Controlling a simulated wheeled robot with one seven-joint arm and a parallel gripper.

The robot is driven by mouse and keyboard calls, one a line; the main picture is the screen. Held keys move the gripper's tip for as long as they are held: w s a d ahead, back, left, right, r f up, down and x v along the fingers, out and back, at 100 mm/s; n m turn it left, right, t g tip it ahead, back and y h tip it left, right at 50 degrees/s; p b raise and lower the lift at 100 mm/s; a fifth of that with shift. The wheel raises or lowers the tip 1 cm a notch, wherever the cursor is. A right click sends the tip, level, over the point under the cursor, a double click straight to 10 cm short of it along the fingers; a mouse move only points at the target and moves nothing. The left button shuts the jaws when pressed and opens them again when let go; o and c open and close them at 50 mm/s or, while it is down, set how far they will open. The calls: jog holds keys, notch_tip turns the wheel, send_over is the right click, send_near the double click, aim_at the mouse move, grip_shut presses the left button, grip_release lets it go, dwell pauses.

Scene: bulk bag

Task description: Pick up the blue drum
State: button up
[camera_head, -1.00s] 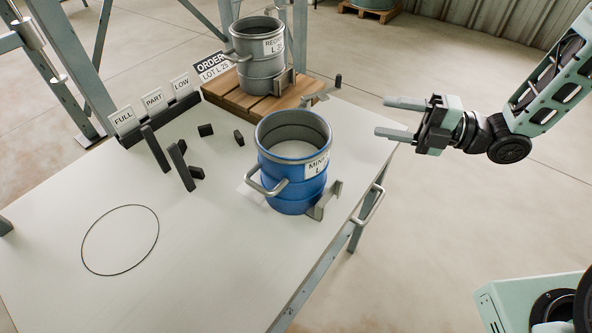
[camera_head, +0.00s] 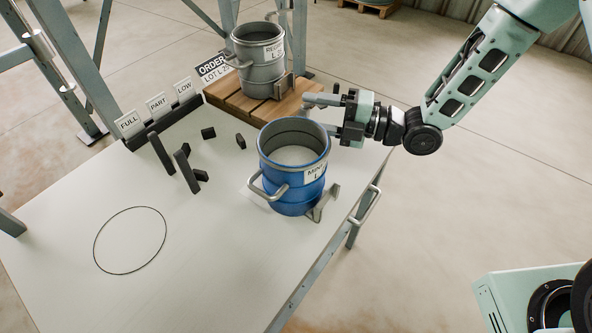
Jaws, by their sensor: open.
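The blue drum (camera_head: 293,185) stands upright on the white table near its right edge. It is open at the top with pale contents inside, has a grey bar handle (camera_head: 268,189) on its left front side, and a label on its front right. My gripper (camera_head: 318,114) is open and empty, just behind and right of the drum's rim, its fingers pointing left. I cannot tell whether it touches the drum or how high it is above the table.
A grey drum (camera_head: 260,65) stands on a wooden board (camera_head: 230,101) at the back. A grey bracket (camera_head: 325,204) is at the blue drum's right front. FULL, PART and LOW cards (camera_head: 157,107) and several dark blocks stand left. A circle outline (camera_head: 130,240) marks clear table at front left.

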jog(key=shift+a, duration=0.35)
grip_shut()
dwell(1.1)
jog(key=shift+r, duration=0.1)
